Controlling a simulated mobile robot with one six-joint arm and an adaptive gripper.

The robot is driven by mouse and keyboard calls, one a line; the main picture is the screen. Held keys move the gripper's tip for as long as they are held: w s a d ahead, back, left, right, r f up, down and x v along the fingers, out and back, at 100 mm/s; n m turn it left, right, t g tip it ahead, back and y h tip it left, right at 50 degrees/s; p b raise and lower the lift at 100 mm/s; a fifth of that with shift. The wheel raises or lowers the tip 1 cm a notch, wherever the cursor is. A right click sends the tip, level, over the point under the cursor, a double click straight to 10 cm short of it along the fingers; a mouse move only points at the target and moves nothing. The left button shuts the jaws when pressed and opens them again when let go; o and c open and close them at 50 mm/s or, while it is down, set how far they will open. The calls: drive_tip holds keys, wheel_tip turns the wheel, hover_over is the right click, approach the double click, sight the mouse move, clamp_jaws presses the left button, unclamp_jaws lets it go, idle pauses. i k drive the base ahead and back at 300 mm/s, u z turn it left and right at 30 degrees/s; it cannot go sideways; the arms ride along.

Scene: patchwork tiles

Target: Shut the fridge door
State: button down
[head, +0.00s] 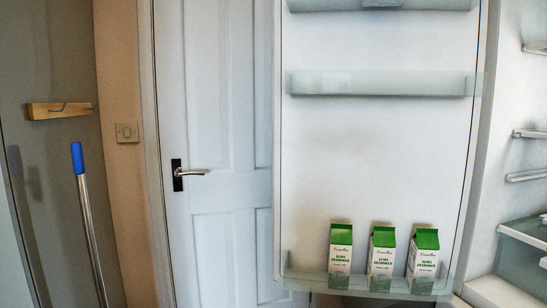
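The fridge door (375,160) stands open, its white inner side facing me in the middle and right of the head view. It has shelf racks, and three green and white milk cartons stand side by side in the bottom rack (310,280). The fridge interior (510,90) shows at the right edge, with glass shelves and rails partly in view. The door's top and lower end are cut off or hidden. My gripper is not in view.
A white room door (225,110) with a black and silver handle (187,174) is behind, left of the fridge door. A blue-topped pole (88,220) leans at the left wall, below a wooden hook rail (60,110). A light switch (127,132) is beside the door frame.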

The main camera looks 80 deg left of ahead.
sight(376, 111)
drive_tip(key=z, duration=0.05)
drive_tip(key=k, duration=1.45)
drive_tip(key=u, duration=1.9)
drive_tip(key=i, duration=0.95)
